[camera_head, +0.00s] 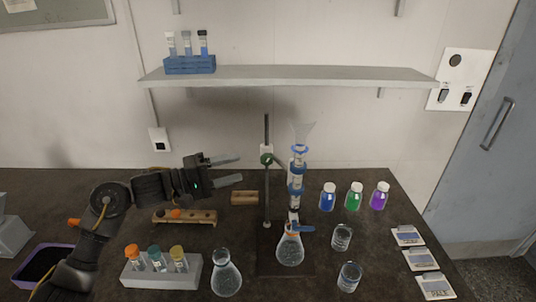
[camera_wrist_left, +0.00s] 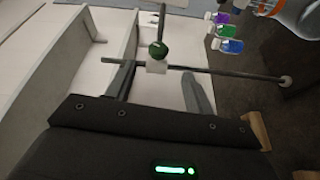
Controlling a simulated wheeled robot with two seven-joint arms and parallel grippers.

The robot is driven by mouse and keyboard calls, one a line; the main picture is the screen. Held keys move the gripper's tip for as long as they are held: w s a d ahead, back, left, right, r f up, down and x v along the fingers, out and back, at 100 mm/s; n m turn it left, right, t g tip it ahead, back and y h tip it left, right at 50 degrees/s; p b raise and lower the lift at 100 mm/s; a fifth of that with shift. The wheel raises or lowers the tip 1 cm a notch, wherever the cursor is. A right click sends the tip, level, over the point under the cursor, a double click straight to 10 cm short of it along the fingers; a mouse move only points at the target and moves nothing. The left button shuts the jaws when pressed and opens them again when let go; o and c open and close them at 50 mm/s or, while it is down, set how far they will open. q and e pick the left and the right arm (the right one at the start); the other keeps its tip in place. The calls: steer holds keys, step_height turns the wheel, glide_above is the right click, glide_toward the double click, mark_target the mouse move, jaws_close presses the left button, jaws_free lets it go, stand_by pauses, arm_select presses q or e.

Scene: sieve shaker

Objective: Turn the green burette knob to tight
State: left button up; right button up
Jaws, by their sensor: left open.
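The green knob (camera_head: 266,159) sits on a clamp on the upright metal rod (camera_head: 267,205) of the burette stand. The burette (camera_head: 296,180), with blue bands, stands right of the rod, above a flask (camera_head: 290,249). My left gripper (camera_head: 232,170) is open and empty. It is left of the knob and apart from it, with its fingers pointing toward the rod. My right gripper is not in view.
A wooden block (camera_head: 244,198) and a wooden rack (camera_head: 172,217) lie near my left arm. A grey rack of capped vials (camera_head: 137,279) and a loose flask (camera_head: 226,280) stand in front. Beakers (camera_head: 341,237) and coloured bottles (camera_head: 354,197) stand right. A shelf (camera_head: 290,76) hangs above.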

mark_target(261, 160)
arm_select(q)
steer(key=p+x, duration=0.1)
steer(key=x, duration=0.5)
steer(key=p+x, duration=0.1)
steer(key=x, duration=0.2)
steer(key=shift+s+r+p, duration=0.15)
steer(key=shift+r+p, duration=0.15)
steer(key=shift+p, duration=0.05)
steer(key=shift+d, duration=0.35)
steer(key=shift+w+d+f, duration=0.15)
steer(key=shift+w, duration=0.05)
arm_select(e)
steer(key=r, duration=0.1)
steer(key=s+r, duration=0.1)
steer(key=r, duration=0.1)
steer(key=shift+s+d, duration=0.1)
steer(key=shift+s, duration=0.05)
